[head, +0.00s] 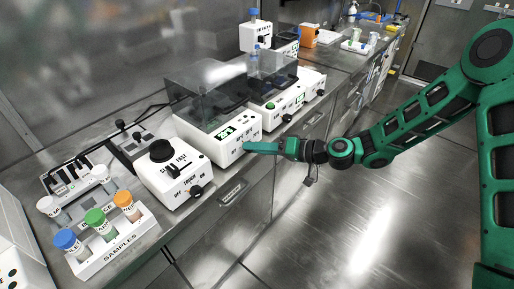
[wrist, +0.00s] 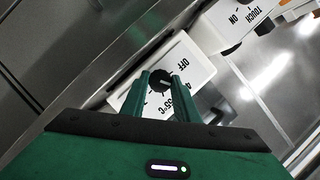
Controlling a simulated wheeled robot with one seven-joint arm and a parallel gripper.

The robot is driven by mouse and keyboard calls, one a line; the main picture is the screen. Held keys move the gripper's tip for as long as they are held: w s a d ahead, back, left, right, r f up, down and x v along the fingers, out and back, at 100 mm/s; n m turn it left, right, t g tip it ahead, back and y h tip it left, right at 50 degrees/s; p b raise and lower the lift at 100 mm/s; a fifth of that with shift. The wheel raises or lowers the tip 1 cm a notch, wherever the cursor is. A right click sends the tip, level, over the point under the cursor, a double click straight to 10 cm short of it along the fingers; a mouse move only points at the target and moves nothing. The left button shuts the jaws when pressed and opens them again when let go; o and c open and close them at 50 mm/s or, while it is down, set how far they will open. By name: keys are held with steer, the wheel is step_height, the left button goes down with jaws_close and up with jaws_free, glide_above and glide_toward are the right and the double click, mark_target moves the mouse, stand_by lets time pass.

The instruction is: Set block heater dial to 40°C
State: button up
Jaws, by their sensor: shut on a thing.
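The block heater (head: 225,130) is a white box with a smoked clear lid and a small green-lit display on its front; I cannot read the display surely. The black round dial (wrist: 160,80) sits between the fingertips. My gripper (wrist: 161,86) is shut on the dial, one green finger on each side. In the head view my gripper (head: 248,147) reaches the heater's front from the right and hides the dial.
A white device with a black round top and a TOUCH/ON switch (head: 175,175) stands left of the heater. A sample rack (head: 115,245) with capped tubes is nearer. The floor in front is clear.

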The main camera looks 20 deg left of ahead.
steer(key=shift+w+d, duration=0.15)
steer(key=shift+w, duration=0.25)
steer(key=o, duration=1.1)
steer(key=shift+c, duration=0.2)
steer(key=shift+s, duration=0.15)
steer(key=w+v, duration=0.1)
steer(key=v, duration=0.9)
steer(key=shift+s+d, duration=0.3)
steer(key=shift+s, duration=0.15)
